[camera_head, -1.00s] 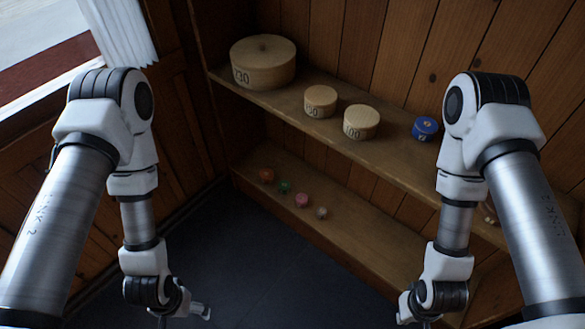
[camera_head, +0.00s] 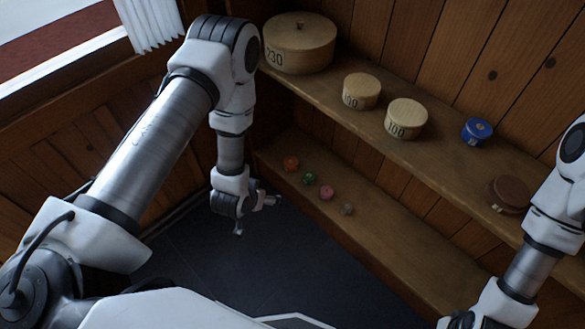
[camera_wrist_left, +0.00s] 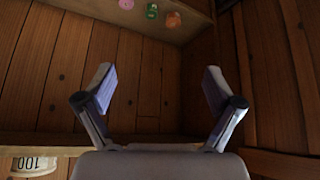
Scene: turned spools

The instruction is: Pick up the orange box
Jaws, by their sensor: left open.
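The orange box (camera_head: 291,163) is small and rounded, and it sits at the left end of the lower shelf. It also shows at the top of the left wrist view (camera_wrist_left: 173,19), beyond the fingertips and slightly right of the middle. My left gripper (camera_head: 258,214) hangs in front of the lower shelf, below and to the left of the orange box and apart from it. In the left wrist view its two fingers (camera_wrist_left: 158,76) are spread with nothing between them. My right arm is at the right edge of the head view; its fingers are out of the picture.
Green (camera_head: 309,178), pink (camera_head: 326,193) and grey (camera_head: 347,209) pieces stand in a row right of the orange box. The upper shelf (camera_head: 440,160) holds round wooden boxes, a blue one (camera_head: 477,131) and a brown one (camera_head: 510,193). Dark floor (camera_head: 290,262) is clear.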

